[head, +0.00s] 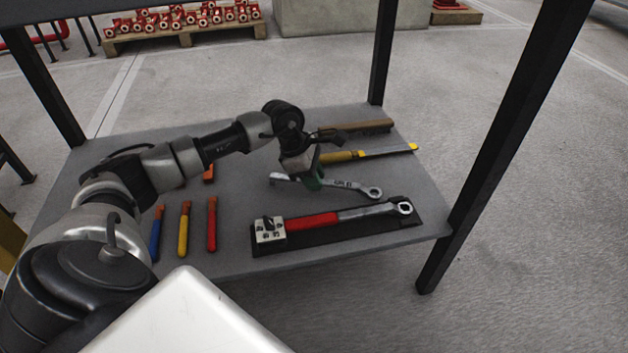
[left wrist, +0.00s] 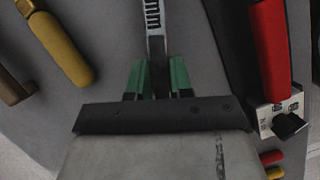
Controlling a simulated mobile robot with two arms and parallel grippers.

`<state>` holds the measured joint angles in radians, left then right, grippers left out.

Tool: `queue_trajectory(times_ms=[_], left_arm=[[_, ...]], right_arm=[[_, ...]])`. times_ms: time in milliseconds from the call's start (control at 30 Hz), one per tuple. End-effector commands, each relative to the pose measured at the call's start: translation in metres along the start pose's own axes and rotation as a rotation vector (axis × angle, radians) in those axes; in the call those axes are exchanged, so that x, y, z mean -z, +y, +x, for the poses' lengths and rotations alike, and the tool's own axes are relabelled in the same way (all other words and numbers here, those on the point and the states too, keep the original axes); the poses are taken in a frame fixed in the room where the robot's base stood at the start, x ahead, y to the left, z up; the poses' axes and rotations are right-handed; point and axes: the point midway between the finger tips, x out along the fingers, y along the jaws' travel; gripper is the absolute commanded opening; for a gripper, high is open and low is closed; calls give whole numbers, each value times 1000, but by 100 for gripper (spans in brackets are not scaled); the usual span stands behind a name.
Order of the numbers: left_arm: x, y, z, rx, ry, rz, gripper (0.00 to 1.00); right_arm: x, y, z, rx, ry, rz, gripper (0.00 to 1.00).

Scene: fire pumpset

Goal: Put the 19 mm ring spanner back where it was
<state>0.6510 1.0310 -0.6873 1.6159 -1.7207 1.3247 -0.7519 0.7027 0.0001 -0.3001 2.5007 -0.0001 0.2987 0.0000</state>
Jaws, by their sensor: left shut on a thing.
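The ring spanner (head: 345,185) is a silver bar with a ring at its right end, and lettering shows on its shank. My left gripper (head: 313,183), with green fingers, is shut on its shank left of the middle. The spanner lies across the shelf behind the red-handled wrench; I cannot tell whether it touches the shelf. In the left wrist view the shank (left wrist: 154,28) runs up from between the green fingers (left wrist: 157,80). Its size cannot be read. My right gripper is not in view.
On the grey shelf (head: 240,205), a red-handled wrench (head: 312,222) lies in a black tray (head: 405,228) in front. A yellow-handled file (head: 385,151) and a wooden-handled tool (head: 355,127) lie behind. Several coloured-handled tools (head: 184,230) lie left. Dark posts (head: 500,140) stand at the shelf's corners.

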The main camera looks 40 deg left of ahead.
Motion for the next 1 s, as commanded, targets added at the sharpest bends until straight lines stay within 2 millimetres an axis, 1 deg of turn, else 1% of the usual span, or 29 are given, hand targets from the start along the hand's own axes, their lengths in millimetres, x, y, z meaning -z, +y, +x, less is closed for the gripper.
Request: queue_trajectory(times_ms=[133, 433, 467, 600, 633, 867, 1000], left_arm=[[-1, 0, -1, -1, -1, 0, 0], [3, 0, 8, -1, -1, 0, 0], [3, 0, 8, 0, 0, 0, 22], [3, 0, 8, 0, 0, 0, 44], [3, 0, 8, 0, 0, 0, 46], [3, 0, 7, 0, 0, 0, 46], [-1, 0, -2, -1, -1, 0, 46]], right_arm=[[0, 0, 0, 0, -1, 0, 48], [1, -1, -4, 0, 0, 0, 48], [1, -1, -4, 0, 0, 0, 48], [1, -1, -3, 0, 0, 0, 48], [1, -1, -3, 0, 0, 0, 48], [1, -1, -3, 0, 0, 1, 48], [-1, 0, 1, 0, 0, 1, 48]])
